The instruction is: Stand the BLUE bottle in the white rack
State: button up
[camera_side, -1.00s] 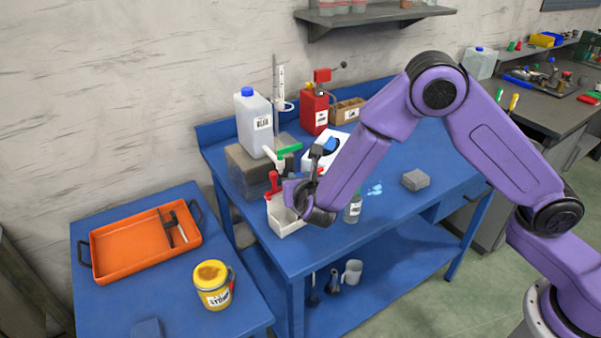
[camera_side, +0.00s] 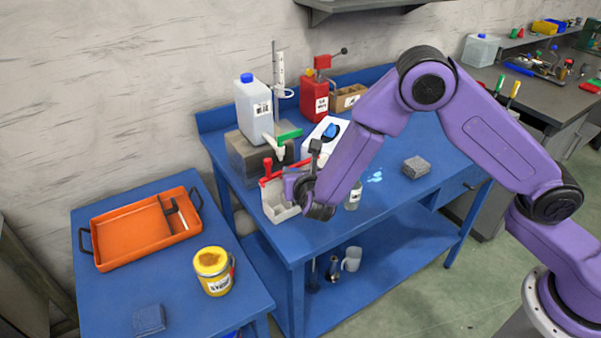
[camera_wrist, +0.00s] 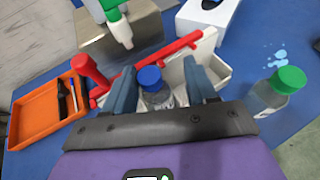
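In the wrist view the blue-capped bottle (camera_wrist: 158,98) is clear, upright-looking and between my gripper's two fingers (camera_wrist: 161,66). It is close to the left finger, with a gap showing on the right, so the gripper looks open around it. The white rack (camera_wrist: 217,72) is just beyond and around the fingers; whether the bottle's base rests in it is hidden. In the side view the rack (camera_side: 278,212) stands at the bench's left front, and my gripper (camera_side: 300,178) covers its right part and hides the bottle.
A green-capped bottle (camera_wrist: 272,95) stands right of my gripper. A white jug (camera_side: 254,112) and a green nozzle (camera_side: 287,136) are behind. A grey block (camera_side: 416,167) is on the right.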

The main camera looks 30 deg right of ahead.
jog(key=v, duration=1.7)
jog(key=shift+s+a, duration=0.2)
jog(key=shift+r, duration=0.15)
jog(key=s+d+r+m+g, duration=0.1)
jog(key=s+d+m+g, duration=0.35)
jog(key=d, duration=0.35)
jog(key=s+d+r+m+g, duration=0.1)
jog(key=s+d+m+g, duration=0.25)
jog(key=d+m, duration=0.3)
jog(key=s+d+m+g+y, duration=0.2)
jog(key=s+m, duration=0.2)
jog(key=s, duration=0.3)
jog(key=s+d+r+m+g+y, duration=0.1)
jog(key=s+d+m+g+y, duration=0.1)
jog(key=s, duration=0.5)
jog(key=shift+d+r+m+y, duration=0.3)
jog(key=shift+d+m+y, duration=0.45)
jog(key=shift+m, duration=0.15)
